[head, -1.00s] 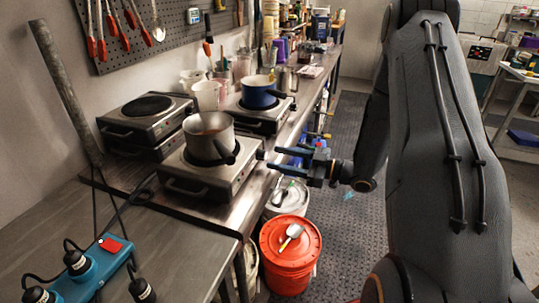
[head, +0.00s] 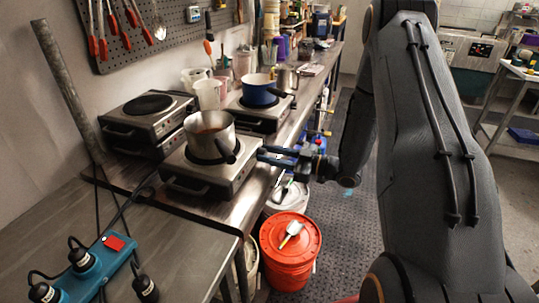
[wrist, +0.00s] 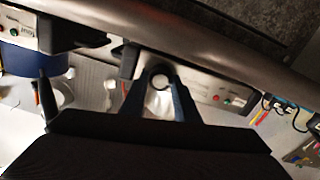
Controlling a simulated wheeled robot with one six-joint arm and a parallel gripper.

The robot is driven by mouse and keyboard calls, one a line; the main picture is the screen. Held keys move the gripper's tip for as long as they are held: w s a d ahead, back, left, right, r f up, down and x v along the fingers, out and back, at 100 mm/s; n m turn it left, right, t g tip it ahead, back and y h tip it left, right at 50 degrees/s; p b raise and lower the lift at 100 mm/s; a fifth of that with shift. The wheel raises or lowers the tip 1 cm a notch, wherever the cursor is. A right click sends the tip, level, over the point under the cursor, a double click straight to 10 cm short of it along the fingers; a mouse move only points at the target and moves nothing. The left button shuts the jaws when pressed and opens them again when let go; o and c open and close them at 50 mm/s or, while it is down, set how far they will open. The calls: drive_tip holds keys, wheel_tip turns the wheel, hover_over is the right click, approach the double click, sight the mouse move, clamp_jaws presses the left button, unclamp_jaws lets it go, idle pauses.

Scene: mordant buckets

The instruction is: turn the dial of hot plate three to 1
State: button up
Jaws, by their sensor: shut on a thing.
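My gripper (head: 262,155) reaches the right side of the hot plate (head: 193,186) that carries a steel pot (head: 209,134) with brownish contents. In the wrist view my gripper (wrist: 160,72) is shut on that plate's round pale dial (wrist: 160,81), with a finger on each side. The dial's pointer and numbers cannot be read. A red and a green light sit beside it on the pale panel (wrist: 203,87). The neighbouring panel (wrist: 20,32) at the left seems to be labelled "four".
A blue pot (head: 259,92) stands on the plate behind; its dark handle juts out. Stacked hot plates (head: 145,125) stand by the wall. A red lidded bucket (head: 290,255) is on the floor below. A blue power strip (head: 98,270) lies at the front left.

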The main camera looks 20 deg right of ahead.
drive_tip(key=m, duration=0.3)
drive_tip(key=shift+m+p, duration=0.3)
drive_tip(key=shift+p, duration=0.05)
drive_tip(key=shift+w+m, duration=0.1)
drive_tip(key=shift+m, duration=1.6)
drive_tip(key=o, duration=1)
drive_tip(key=shift+o, duration=0.2)
drive_tip(key=shift+d, duration=0.1)
drive_tip(key=b+v, duration=0.1)
drive_tip(key=v, duration=0.6)
drive_tip(key=shift+s+d+b, duration=0.25)
drive_tip(key=shift+d+b, duration=0.05)
drive_tip(key=shift+b, duration=0.1)
